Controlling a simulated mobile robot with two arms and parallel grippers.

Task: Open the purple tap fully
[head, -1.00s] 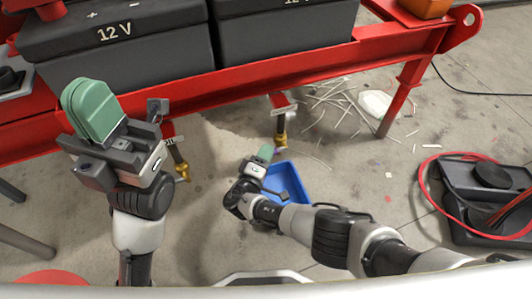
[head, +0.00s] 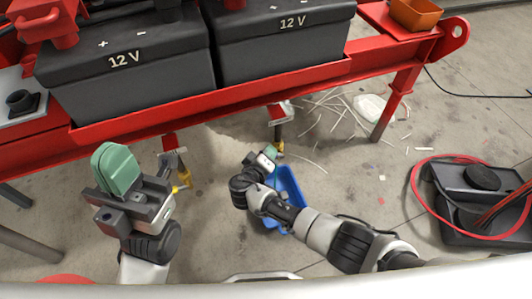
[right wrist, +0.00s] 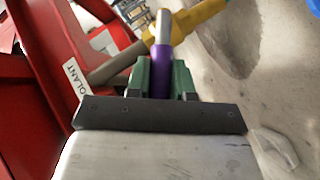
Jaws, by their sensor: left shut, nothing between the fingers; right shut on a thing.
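The purple tap's handle (right wrist: 161,62) shows in the right wrist view, between the green fingers of my right gripper (right wrist: 162,78). The fingers are shut on it. The handle stands at an angle to the grey pipe (right wrist: 115,65), beside the yellow tap body (right wrist: 203,18). In the head view my right gripper (head: 268,152) is under the red frame, at the tap's brass end (head: 279,146); the purple part is hidden there. My left gripper (head: 118,168) is shut and empty, raised at the left, away from this tap.
A second yellow-ended tap (head: 184,180) hangs near my left gripper. A blue tray (head: 290,185) lies on the floor below my right gripper. The red frame (head: 230,97) carries black batteries above. A black unit with a red hose (head: 480,205) stands at the right.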

